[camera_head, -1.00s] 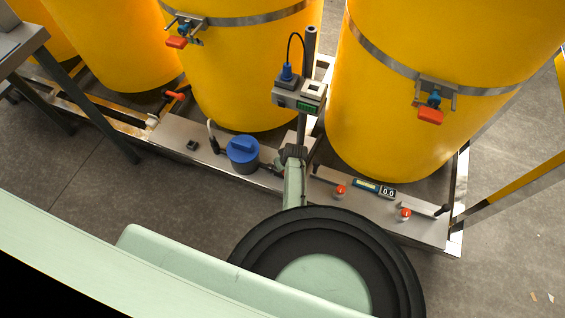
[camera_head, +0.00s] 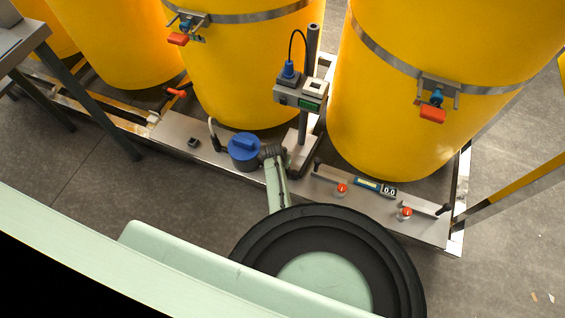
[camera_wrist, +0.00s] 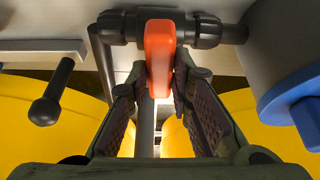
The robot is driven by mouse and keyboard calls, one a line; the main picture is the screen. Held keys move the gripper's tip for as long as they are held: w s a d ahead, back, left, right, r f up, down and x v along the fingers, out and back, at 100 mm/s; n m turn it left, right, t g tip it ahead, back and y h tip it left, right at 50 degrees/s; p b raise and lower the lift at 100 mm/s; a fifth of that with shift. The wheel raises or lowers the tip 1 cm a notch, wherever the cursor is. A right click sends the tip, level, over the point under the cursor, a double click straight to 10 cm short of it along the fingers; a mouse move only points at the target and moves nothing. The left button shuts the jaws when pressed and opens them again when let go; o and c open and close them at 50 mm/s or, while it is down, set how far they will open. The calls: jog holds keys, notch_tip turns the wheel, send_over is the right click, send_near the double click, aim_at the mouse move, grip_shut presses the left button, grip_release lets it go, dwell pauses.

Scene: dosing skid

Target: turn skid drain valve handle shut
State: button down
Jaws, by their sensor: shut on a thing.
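In the wrist view an orange-red valve handle (camera_wrist: 160,52) sits across a black pipe fitting. It points down the picture, between the two fingers of my gripper (camera_wrist: 160,80). The fingers are shut on its lower part, one on each side. In the head view my gripper (camera_head: 271,153) is at the front of the skid, just right of the blue-lidded unit (camera_head: 243,150). The handle is hidden there behind my gripper and arm.
The blue lid (camera_wrist: 292,95) is close on the right in the wrist view, and a black knob (camera_wrist: 46,108) is on the left. A post with a grey instrument box (camera_head: 300,94) rises behind my gripper. Yellow drums (camera_head: 420,90) stand behind the skid.

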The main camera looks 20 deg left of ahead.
jog(key=shift+m, duration=0.4)
jog(key=c, duration=1.4)
grip_release()
jog(key=shift+c, duration=0.2)
jog(key=shift+r, duration=0.1)
jog(key=v, duration=1.2)
jog(key=shift+a, duration=0.1)
